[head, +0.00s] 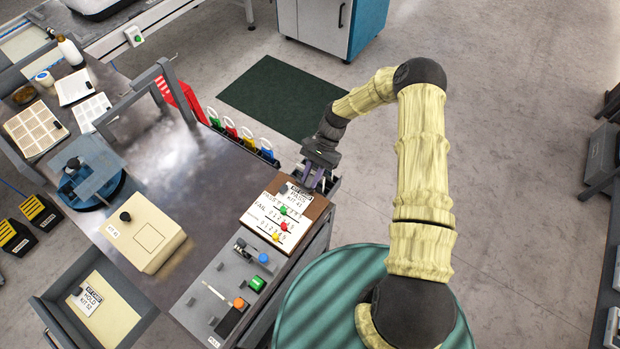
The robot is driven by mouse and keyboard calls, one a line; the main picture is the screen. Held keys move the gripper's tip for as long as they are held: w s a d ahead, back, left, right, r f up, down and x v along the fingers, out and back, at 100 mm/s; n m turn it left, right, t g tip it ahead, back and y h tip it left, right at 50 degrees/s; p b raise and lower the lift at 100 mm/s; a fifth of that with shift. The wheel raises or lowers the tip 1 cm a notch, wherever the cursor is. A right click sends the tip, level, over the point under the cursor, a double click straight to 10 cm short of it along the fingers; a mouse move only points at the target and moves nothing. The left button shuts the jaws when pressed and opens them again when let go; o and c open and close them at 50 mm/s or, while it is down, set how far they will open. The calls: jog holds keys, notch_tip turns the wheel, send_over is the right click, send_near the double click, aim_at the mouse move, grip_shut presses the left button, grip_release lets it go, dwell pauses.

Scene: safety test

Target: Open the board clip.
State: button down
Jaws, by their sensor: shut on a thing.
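The brown board (318,209) lies at the right edge of the metal bench. The dark board clip (299,186) is at the board's top edge, over the card. My gripper (317,181) reaches down to this top edge and is shut on the board clip. The fingers and my wrist partly hide the clip, so its exact angle is hard to tell.
A control panel (213,292) with coloured knobs lies just below the board. A cream box (142,232) and an open drawer (60,322) are to the left. Coloured tags (231,127) hang along the bench's back edge.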

jog(key=shift+w, duration=0.25)
jog(key=c, duration=1.2)
grip_release()
jog(key=shift+s, duration=0.1)
jog(key=shift+c, duration=0.2)
jog(key=b+v, duration=0.3)
jog(key=v, duration=1.4)
jog(key=shift+d, duration=0.15)
jog(key=shift+r, duration=0.1)
